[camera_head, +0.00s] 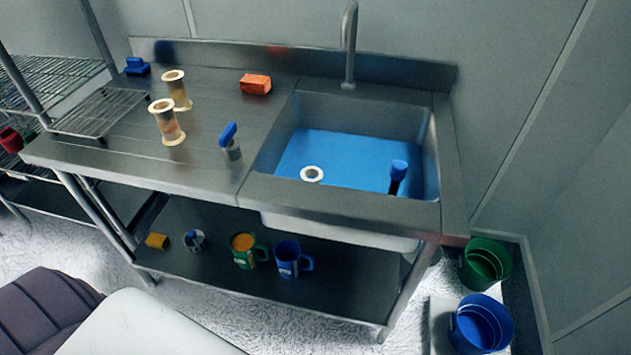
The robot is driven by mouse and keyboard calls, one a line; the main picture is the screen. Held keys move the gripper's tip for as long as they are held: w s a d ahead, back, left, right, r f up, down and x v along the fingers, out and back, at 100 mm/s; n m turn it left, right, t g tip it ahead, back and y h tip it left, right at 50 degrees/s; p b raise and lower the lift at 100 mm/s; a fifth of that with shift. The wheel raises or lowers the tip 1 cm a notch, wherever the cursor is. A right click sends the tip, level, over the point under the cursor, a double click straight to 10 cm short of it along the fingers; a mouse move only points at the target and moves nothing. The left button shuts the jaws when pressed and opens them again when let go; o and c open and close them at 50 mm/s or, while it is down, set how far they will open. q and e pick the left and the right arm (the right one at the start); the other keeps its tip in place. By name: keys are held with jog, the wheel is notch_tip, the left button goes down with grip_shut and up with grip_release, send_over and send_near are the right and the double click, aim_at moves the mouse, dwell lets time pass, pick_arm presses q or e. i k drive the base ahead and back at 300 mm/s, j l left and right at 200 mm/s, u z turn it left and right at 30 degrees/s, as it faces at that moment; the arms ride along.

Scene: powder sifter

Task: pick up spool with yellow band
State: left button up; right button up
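Two cream spools stand upright near each other on the steel counter (215,120), left of the sink. The rear spool (177,92) has a tan middle. The front spool (167,124) has a clearer middle with an orange-brown part. I cannot tell for sure which of them bears a yellow band. A white ring-shaped thing (312,174), perhaps another spool seen from above, is in the blue-floored sink (345,102). Neither of my grippers is in view.
The counter holds an orange block (256,84), a blue-handled tool (229,140), a blue item (137,66) and a wire rack (100,113). A blue-topped tool (398,172) is in the sink. Mugs (288,260) stand on the lower shelf; buckets (484,264) are at right.

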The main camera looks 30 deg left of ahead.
aim_at(174, 80)
jog(key=u, duration=1.65)
jog(key=i+j+z, duration=0.1)
jog(key=z, duration=0.3)
jog(key=j+z, duration=0.15)
jog(key=z, duration=0.25)
jog(key=i+j+z, duration=0.1)
jog(key=z, duration=0.3)
jog(key=j, duration=0.1)
